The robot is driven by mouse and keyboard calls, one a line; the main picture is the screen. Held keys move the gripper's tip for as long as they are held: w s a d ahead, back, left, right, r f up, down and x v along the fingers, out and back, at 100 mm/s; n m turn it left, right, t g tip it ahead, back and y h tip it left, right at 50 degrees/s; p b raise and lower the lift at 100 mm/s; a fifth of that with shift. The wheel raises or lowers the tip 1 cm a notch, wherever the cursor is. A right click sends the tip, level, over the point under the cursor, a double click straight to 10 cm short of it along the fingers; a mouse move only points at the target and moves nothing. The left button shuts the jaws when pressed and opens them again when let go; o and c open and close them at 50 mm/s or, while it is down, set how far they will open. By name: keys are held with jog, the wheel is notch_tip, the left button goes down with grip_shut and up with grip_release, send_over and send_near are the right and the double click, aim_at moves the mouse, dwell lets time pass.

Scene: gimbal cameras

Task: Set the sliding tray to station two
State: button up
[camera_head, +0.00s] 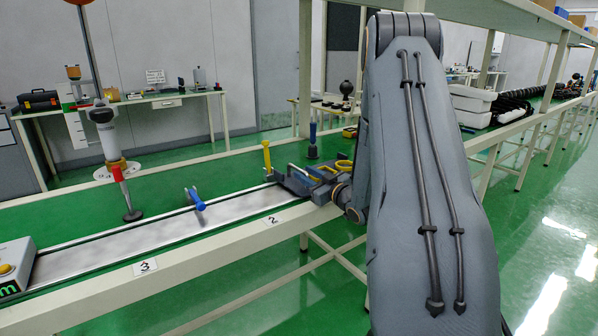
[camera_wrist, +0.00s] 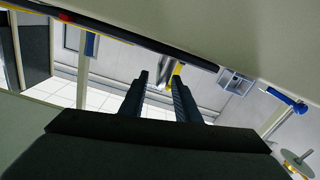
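The sliding tray (camera_head: 292,181) appears as a dark grey piece at the right end of the visible pale rail (camera_head: 150,235), behind and slightly right of the "2" label (camera_head: 272,221). My arm covers the area to its right, so its full outline is hidden. Yellow loop-shaped parts (camera_head: 343,165) show beside it. My gripper is close to the tray in the head view, but its fingertips cannot be picked out there. In the wrist view my gripper (camera_wrist: 160,77) has its two dark fingers apart. A yellow post (camera_wrist: 176,70) shows near the right fingertip; contact cannot be told.
A "3" label (camera_head: 145,266) is on the bench's front edge. A yellow-topped post (camera_head: 267,157) and a blue-handled lever (camera_head: 195,199) stand along the rail. A box with a yellow button (camera_head: 14,268) is at the rail's left end. An upright pole stand (camera_head: 118,185) is behind the rail.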

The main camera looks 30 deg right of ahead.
jog(key=shift+w+a, duration=0.2)
jog(key=shift+w, duration=1.9)
jog(key=shift+c, duration=0.4)
grip_shut()
